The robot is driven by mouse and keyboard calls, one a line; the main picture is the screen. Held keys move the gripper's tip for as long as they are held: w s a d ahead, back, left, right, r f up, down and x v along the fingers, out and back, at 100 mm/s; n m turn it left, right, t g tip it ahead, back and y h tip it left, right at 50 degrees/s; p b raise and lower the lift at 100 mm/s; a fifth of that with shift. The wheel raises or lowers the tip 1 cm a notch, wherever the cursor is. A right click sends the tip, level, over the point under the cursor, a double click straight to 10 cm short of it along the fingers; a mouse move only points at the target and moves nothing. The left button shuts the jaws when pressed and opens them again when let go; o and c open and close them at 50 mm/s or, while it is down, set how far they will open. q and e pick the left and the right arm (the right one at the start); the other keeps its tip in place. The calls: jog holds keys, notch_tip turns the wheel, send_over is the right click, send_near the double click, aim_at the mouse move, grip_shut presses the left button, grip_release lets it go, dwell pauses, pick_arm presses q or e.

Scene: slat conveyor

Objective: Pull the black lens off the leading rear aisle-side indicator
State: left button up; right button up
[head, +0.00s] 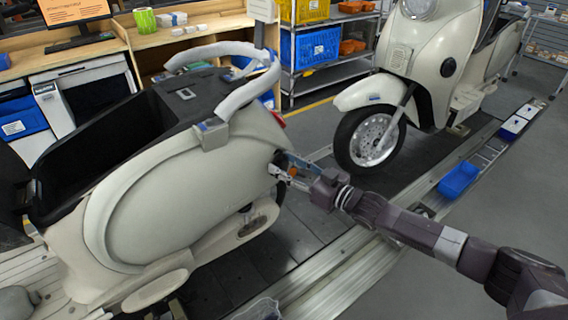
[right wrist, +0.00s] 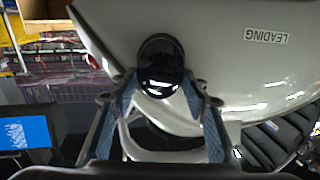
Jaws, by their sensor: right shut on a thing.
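The cream leading scooter (head: 160,190) stands on the conveyor at the left, its rear toward my right arm. The right wrist view shows its rear body panel (right wrist: 225,65) with a LEADING label (right wrist: 265,36). The glossy black lens (right wrist: 160,82) sits at a dark round mount on this panel, between the fingers of my right gripper (right wrist: 163,84). The gripper is shut on the lens; whether the lens is still seated cannot be told. In the head view my right gripper (head: 284,170) is at the scooter's rear and hides the lens. My left gripper is not in view.
A second cream scooter (head: 430,60) stands behind on the conveyor. A blue bin (head: 459,181) sits on the rail at the right. A shelf with yellow and blue crates (head: 316,47) and a workbench with a monitor (head: 75,12) stand at the back.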

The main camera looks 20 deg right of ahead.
aim_at(284, 163)
jog(key=shift+s+d+r, duration=0.1)
jog(key=shift+s+d, duration=0.05)
jog(key=shift+s, duration=0.1)
jog(key=shift+p+v, duration=0.7)
jog(key=shift+v, duration=0.3)
dwell(1.2)
jog(key=shift+p+v, duration=0.5)
jog(key=shift+v, duration=0.5)
jog(key=shift+r, duration=0.15)
